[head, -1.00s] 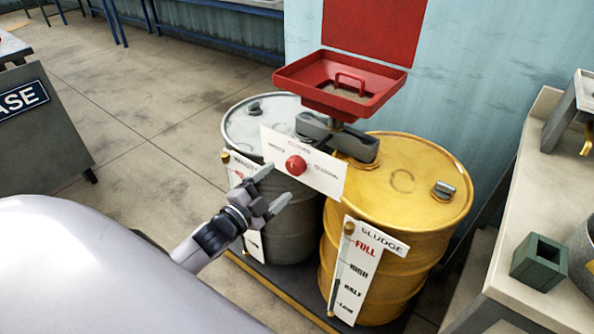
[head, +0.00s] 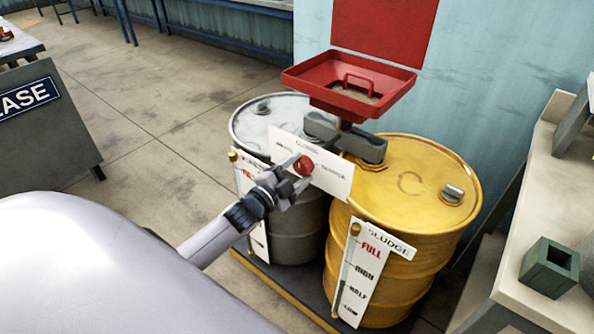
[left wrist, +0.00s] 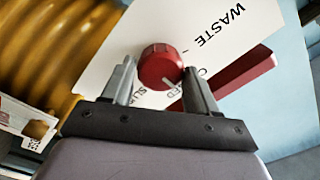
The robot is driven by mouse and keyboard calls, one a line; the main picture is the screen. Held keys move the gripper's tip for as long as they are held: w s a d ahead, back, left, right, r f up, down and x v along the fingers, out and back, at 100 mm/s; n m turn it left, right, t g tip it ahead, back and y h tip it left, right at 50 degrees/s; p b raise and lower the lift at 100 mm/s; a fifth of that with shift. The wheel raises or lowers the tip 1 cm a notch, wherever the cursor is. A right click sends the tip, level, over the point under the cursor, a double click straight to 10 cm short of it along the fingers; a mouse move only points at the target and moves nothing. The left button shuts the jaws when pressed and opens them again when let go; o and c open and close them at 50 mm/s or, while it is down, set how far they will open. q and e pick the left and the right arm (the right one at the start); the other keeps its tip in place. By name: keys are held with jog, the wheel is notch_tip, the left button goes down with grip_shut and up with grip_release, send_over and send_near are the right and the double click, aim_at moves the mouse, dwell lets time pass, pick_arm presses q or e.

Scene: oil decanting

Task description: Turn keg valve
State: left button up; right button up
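The red valve knob (head: 303,166) sits on a white label plate (head: 330,180) under the red funnel tray (head: 318,91), above the grey and yellow drums. My left gripper (head: 296,173) is at the knob with its fingers parted. In the left wrist view the knob (left wrist: 160,66) lies between the two fingers, one close on each side; firm contact cannot be told. A pale mark on the knob points toward a partly hidden word ending in "ED". The plate also reads "WASTE" there. My right gripper is not in view.
The grey drum (head: 262,128) and yellow sludge drum (head: 410,215) stand side by side on a dark, yellow-edged base. A counter (head: 515,285) with a green square holder (head: 550,267) is at the right. Open floor lies to the left.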

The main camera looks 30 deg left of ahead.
pick_arm(q)
jog(key=c, duration=0.5)
jog(key=shift+n, duration=0.4)
jog(key=shift+p, duration=0.35)
jog(key=n+p, duration=0.1)
jog(key=n, duration=0.2)
jog(key=shift+r+n, duration=0.15)
jog(key=shift+n, duration=0.15)
jog(key=n+p, duration=0.1)
jog(key=n, duration=0.1)
jog(key=shift+n, duration=0.4)
jog(key=n, duration=0.3)
jog(key=shift+a+n+p, duration=0.1)
jog(key=shift+n+p, duration=0.2)
jog(key=shift+p, duration=0.05)
jog(key=shift+n, duration=1.5)
